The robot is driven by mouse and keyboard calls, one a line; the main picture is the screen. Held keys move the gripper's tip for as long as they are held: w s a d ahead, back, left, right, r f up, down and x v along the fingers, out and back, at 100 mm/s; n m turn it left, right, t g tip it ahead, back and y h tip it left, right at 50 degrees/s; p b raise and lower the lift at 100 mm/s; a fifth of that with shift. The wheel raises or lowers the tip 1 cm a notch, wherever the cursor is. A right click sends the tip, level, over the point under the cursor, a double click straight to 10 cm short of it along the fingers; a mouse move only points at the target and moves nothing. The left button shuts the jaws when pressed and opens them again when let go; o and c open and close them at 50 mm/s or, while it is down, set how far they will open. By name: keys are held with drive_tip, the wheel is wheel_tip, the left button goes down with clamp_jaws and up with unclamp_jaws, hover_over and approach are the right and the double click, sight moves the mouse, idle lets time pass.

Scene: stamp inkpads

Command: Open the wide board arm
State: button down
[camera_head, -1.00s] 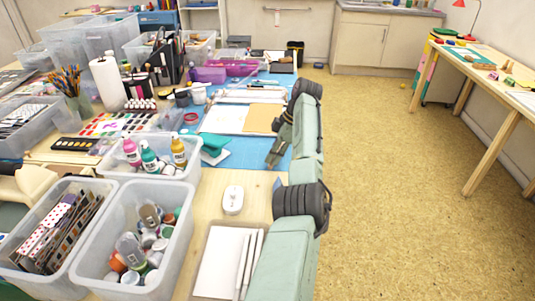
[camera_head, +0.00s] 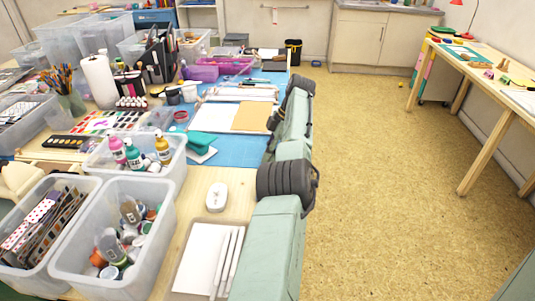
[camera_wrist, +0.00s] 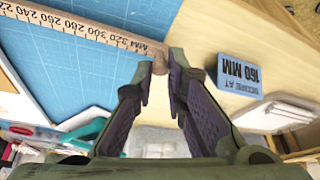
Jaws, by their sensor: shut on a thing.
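In the wrist view, a wooden bar with a millimetre scale (camera_wrist: 75,26), which looks like the board arm, runs from the upper left over a blue gridded surface (camera_wrist: 75,70). A small round wooden knob (camera_wrist: 160,67) is at the bar's right end. My gripper (camera_wrist: 161,76) is shut on this knob, with one finger on either side of it. In the head view my arm hides the gripper and the knob.
Left of my arm, the table holds a blue mat (camera_head: 238,152), a green stapler-like item (camera_head: 201,142), a white device (camera_head: 217,196) and a clear bin of bottles (camera_head: 112,245). Open floor (camera_head: 390,190) lies to the right.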

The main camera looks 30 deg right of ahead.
drive_tip(key=shift+f, duration=0.1)
drive_tip(key=c, duration=1.6)
unclamp_jaws()
drive_tip(key=shift+a, duration=0.1)
